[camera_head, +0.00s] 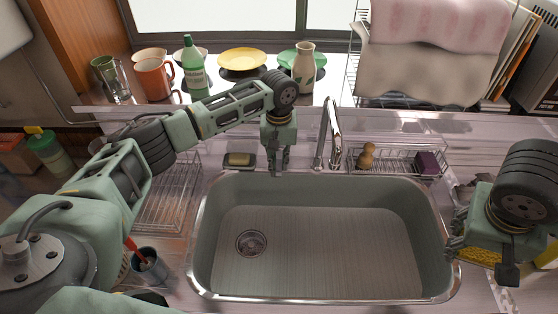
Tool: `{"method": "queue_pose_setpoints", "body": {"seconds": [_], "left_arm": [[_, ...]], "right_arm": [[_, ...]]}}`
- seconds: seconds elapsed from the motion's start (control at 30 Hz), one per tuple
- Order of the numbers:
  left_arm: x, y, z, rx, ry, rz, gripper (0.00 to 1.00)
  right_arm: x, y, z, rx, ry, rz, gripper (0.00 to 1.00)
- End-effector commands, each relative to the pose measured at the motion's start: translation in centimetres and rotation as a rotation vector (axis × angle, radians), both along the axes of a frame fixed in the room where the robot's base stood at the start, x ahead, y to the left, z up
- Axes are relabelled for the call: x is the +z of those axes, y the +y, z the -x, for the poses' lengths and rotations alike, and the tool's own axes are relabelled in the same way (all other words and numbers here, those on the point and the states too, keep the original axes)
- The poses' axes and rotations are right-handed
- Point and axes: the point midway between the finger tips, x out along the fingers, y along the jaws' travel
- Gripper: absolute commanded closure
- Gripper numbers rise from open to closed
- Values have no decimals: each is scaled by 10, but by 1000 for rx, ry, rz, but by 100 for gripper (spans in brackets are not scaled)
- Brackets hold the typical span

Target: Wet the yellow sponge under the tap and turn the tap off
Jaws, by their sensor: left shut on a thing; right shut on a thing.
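The yellow sponge (481,256) is at the right edge of the sink, in my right gripper (482,262), which is shut on it. The gripper hides part of the sponge. The chrome tap (335,130) stands behind the sink (320,255), near the middle of its back rim. No running water can be made out. My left gripper (278,168) points down at the back rim, left of the tap. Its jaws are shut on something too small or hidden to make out. A visible gap separates it from the tap.
A soap dish (240,167) sits left of my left gripper. A wire rack (394,171) with a brown figure-shaped item and a purple block is right of the tap. A green bottle (193,68), mugs, plates and a vase (303,66) line the back ledge. The basin is empty.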

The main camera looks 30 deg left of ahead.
Motion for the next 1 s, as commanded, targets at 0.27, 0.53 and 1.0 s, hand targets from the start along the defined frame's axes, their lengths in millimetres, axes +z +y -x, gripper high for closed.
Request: {"method": "queue_pose_setpoints", "body": {"seconds": [0.27, 0.53, 1.0], "left_arm": [[0, 0, 0, -1, 0, 0, 100], [12, 0, -2, 2, 47, 23, 100], [10, 0, -1, 0, 94, 47, 100]], "right_arm": [[0, 0, 0, 0, 0, 0, 58], [26, 0, 0, 0, 0, 0, 58], [36, 0, 0, 0, 0, 0, 58]]}}
